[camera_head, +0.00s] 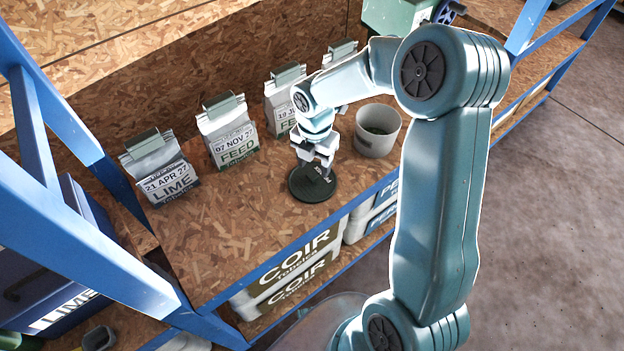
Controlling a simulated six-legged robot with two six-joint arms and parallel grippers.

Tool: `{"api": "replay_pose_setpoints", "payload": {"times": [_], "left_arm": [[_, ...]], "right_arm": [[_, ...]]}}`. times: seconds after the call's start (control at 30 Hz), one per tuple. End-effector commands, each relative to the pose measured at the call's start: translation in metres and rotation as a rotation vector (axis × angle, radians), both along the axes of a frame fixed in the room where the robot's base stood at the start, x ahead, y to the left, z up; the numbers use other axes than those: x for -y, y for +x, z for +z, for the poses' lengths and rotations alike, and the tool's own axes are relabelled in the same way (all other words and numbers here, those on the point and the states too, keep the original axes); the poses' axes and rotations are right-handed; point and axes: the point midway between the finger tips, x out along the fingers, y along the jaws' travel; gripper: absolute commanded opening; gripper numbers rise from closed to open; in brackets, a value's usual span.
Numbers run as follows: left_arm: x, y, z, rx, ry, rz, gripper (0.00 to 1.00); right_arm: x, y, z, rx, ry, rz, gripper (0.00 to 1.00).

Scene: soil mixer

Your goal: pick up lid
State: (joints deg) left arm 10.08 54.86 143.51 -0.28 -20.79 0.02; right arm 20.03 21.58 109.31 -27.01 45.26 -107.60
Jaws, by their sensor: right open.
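A dark green round lid (310,186) lies flat on the chipboard shelf, near the shelf's front edge. My right gripper (322,172) points down at the lid's raised middle. Its jaws are open around or just above the lid's handle; I cannot tell whether they touch it. The gripper hides part of the lid's top. My right arm comes in from the lower right and reaches over the shelf. My left gripper does not show.
A grey pot (377,132) stands just right of the gripper. Clipped bags stand behind and left: a lime bag (160,170), a feed bag (230,135) and others. Coir bags (290,268) lie below. A blue post (85,225) stands at left. The shelf's front left is clear.

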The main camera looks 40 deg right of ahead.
Motion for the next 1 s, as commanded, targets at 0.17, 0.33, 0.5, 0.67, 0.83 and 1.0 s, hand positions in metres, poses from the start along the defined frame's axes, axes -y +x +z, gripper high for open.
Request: {"api": "replay_pose_setpoints", "payload": {"times": [0.17, 0.33, 0.5, 0.67, 0.83, 1.0], "left_arm": [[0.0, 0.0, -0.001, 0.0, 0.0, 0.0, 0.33], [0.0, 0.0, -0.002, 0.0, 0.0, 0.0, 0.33], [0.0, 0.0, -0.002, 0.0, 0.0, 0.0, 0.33], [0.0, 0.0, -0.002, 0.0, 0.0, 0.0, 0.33], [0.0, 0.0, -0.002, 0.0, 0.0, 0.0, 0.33], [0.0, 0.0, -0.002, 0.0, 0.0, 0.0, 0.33]], "right_arm": [[-0.001, 0.006, -0.031, -0.005, 0.002, 0.001, 0.55], [-0.001, 0.007, -0.044, 0.0, 0.001, 0.0, 0.55], [-0.001, 0.007, -0.044, 0.001, 0.0, 0.0, 0.55], [-0.001, 0.007, -0.044, 0.0, 0.0, 0.0, 0.13], [-0.001, 0.007, -0.044, 0.0, 0.001, 0.0, 0.0], [-0.001, 0.007, -0.044, 0.0, 0.001, 0.0, 0.0]]}}
